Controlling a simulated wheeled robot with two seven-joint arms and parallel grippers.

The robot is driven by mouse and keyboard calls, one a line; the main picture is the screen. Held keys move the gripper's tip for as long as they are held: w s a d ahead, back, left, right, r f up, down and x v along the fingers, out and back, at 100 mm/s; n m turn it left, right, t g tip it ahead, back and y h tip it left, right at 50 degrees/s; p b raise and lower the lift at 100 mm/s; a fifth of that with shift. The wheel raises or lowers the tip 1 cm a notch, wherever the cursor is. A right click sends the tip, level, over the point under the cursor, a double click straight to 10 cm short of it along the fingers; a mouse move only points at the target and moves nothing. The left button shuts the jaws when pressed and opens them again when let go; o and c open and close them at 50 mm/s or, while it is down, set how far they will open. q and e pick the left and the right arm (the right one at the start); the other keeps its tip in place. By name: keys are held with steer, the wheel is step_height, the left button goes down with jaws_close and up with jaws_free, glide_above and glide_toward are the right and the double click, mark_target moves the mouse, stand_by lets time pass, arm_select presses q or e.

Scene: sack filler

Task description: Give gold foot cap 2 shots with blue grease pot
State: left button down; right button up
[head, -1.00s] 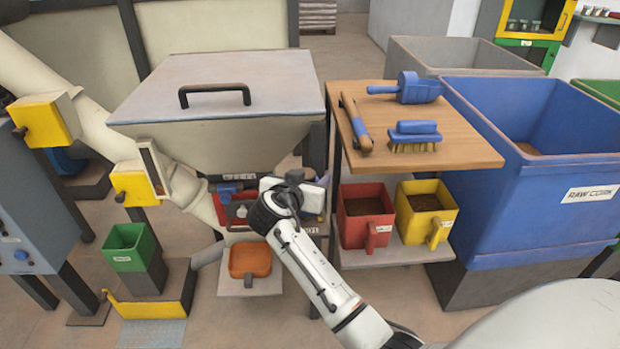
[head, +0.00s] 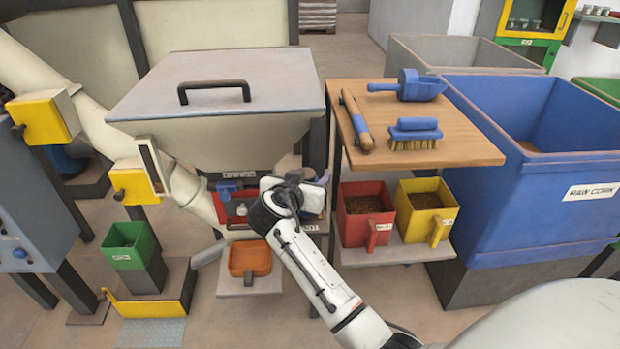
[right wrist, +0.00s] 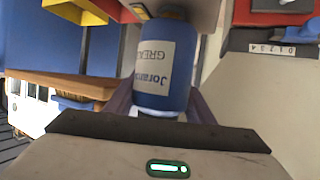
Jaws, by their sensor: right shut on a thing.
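The blue grease pot (right wrist: 165,75) with a pale label fills the upper middle of the right wrist view. My right gripper (right wrist: 160,108) is shut around it, a finger on each side. In the head view my right arm reaches under the big lidded hopper (head: 215,85), and its wrist hides the fingers and the pot. The far end of the pot meets or lies close to a pale surface at the top of the wrist view; contact cannot be told. I cannot make out the gold foot cap in either view. My left gripper is not in view.
A plate with a row of numbers (right wrist: 272,47) is close on the right of the wrist view. The wooden table (head: 460,155) holds a blue scoop (head: 410,88) and a brush (head: 415,133). Red (head: 366,205) and yellow (head: 425,202) bins stand below. An orange tray (head: 250,258) sits lower left.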

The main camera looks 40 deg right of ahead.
mark_target(314, 153)
steer(key=shift+r+p, duration=0.5)
steer(key=shift+r, duration=0.3)
steer(key=shift+r+p, duration=1.9)
steer(key=shift+r, duration=0.6)
